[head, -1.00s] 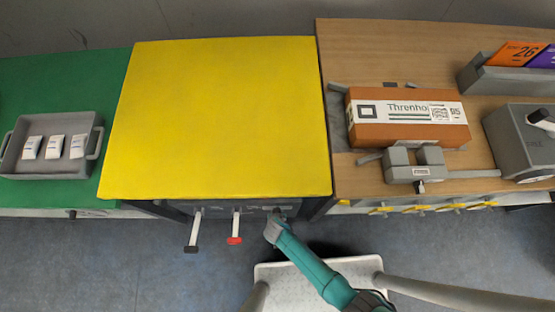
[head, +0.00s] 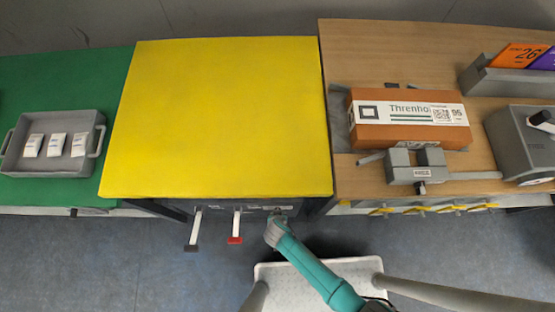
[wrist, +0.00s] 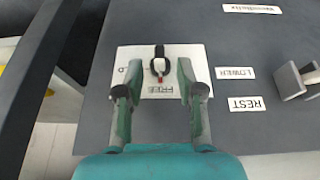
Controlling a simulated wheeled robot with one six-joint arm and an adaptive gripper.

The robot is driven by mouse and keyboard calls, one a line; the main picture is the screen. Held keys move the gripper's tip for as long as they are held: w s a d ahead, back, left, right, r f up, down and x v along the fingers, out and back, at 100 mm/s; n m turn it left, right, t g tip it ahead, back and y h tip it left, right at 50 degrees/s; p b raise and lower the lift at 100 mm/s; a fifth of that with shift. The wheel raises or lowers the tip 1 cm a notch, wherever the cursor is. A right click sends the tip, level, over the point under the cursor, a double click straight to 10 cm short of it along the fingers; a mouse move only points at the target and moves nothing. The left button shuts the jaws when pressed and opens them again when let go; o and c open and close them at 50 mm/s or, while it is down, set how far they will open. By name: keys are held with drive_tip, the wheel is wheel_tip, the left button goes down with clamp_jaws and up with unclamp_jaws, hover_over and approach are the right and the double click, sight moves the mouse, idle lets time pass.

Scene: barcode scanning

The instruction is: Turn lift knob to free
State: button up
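The lift knob (wrist: 158,62) shows in the wrist view as a small black knob with a pale, red-marked tip on a white plate (wrist: 135,62). The tip points down in the picture, toward the FREE label (wrist: 163,91). Another label at the plate's left is partly hidden by a finger. My gripper (wrist: 157,88) is open, its two fingers apart on either side below the knob, with nothing between them. In the head view my gripper (head: 276,228) is at the front panel below the yellow table; the knob is too small to make out there.
LOWER (wrist: 236,73) and REST (wrist: 246,103) labels and a grey lever part (wrist: 296,80) are right of the knob. In the head view, a black-ended lever (head: 194,230) and a red-ended lever (head: 236,227) stick out left of my gripper. The yellow tabletop (head: 220,115) is bare.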

drive_tip(key=v, duration=0.9)
drive_tip(key=shift+r, duration=0.15)
